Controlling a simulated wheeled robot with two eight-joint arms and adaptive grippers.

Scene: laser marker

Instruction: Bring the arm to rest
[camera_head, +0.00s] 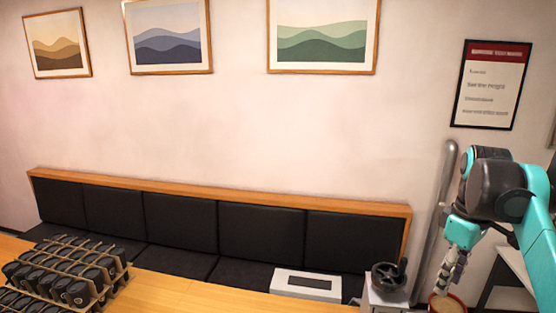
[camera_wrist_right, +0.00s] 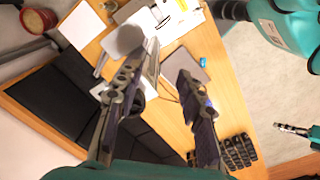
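My right arm is teal and black and comes in from the right in the head view. Its gripper (camera_head: 447,277) hangs downward beside the grey column, above a round tan-topped object (camera_head: 447,303). In the right wrist view the two dark fingers of this gripper (camera_wrist_right: 160,76) stand apart with a gap between them, and I see nothing held. A grey rounded shape (camera_wrist_right: 128,39) shows past the left finger; I cannot tell what it is. My left gripper is not in the head view. A dark tip at the right of the wrist view may be my left gripper (camera_wrist_right: 292,130), too small to judge.
A wooden table (camera_head: 190,290) runs along the front. It bears a rack of black round items (camera_head: 65,275), a white box with a dark panel (camera_head: 306,283) and a device with a black handwheel (camera_head: 388,277). A black bench (camera_head: 260,235) stands behind. A grey column (camera_head: 438,215) rises beside my right arm.

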